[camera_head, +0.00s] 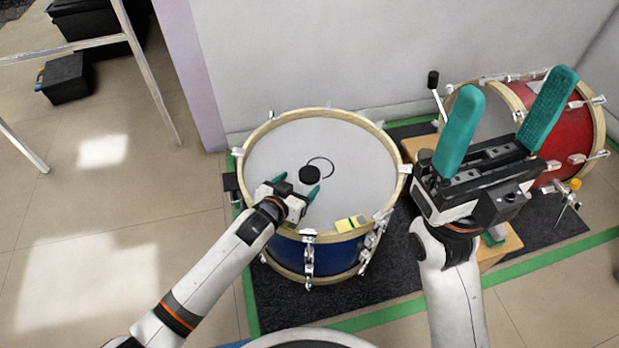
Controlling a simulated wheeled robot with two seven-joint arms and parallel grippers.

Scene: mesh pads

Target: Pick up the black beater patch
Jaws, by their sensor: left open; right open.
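The black beater patch (310,174) is a small dark disc on the white head of a blue drum (265,151). It lies just left of and below a thin black ring outline (326,165) on the drum head. My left gripper (297,184) is open over the drum head, with its green fingertips close to the patch, one on either side of its near edge. Whether a fingertip touches the patch I cannot tell. My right gripper (506,118) is open and empty, raised with its green fingers spread, in front of a red drum (570,127).
A wooden block (499,246) stands under my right gripper. Metal lugs and a raised wooden rim surround the drum head. A dark mat (290,304) edged with green tape lies beneath.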

